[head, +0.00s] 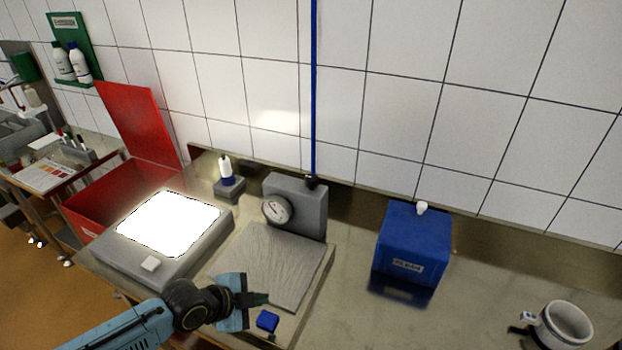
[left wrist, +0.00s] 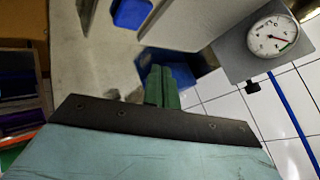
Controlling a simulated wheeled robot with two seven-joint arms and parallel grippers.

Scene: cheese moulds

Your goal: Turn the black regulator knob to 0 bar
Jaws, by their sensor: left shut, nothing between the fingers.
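A grey regulator block (head: 308,212) stands at the back of the bench with a round white gauge (head: 276,209) on its front. The gauge (left wrist: 270,36) also shows in the left wrist view; its needle looks reddish, but I cannot read the value. A small black part (head: 311,182) sits on top of the block at the foot of the blue hose; it shows in the left wrist view (left wrist: 252,87) too. I cannot tell whether this is the regulator knob. My left gripper (head: 262,299) is shut and empty, low in front of the block and apart from it. Its green fingers (left wrist: 162,87) lie together.
A grey plate (head: 270,262) lies before the block, with a small blue piece (head: 267,320) near its front. A bright light panel (head: 170,224) and red bin (head: 92,205) are left. A blue box (head: 412,245) and white cup (head: 564,326) are right, with bare bench between.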

